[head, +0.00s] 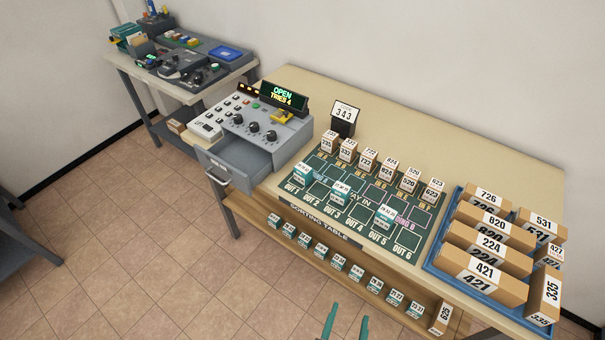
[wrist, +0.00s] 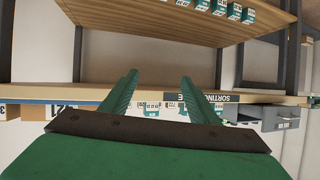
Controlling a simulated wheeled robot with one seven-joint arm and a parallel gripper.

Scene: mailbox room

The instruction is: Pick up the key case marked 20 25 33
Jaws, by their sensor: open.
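Several small teal-and-white key cases stand in a row on the lower shelf (head: 300,240) under the sorting table's front edge, such as this key case (head: 339,264). More key cases (head: 342,188) stand on the green sorting mat (head: 372,190). Their markings are too small to read, so I cannot tell which one is 20 25 33. My gripper (head: 348,318) is open and empty, in front of the shelf row and apart from it. In the wrist view, which looks upside down, my gripper (wrist: 160,78) shows two green fingers, and shelf key cases (wrist: 230,9) appear at the top.
A blue tray (head: 436,252) with numbered cartons stands at the table's right. A grey machine with an open drawer (head: 245,158) juts out at the left. A small carton (head: 440,318) ends the shelf row. The tiled floor (head: 180,250) at left is clear.

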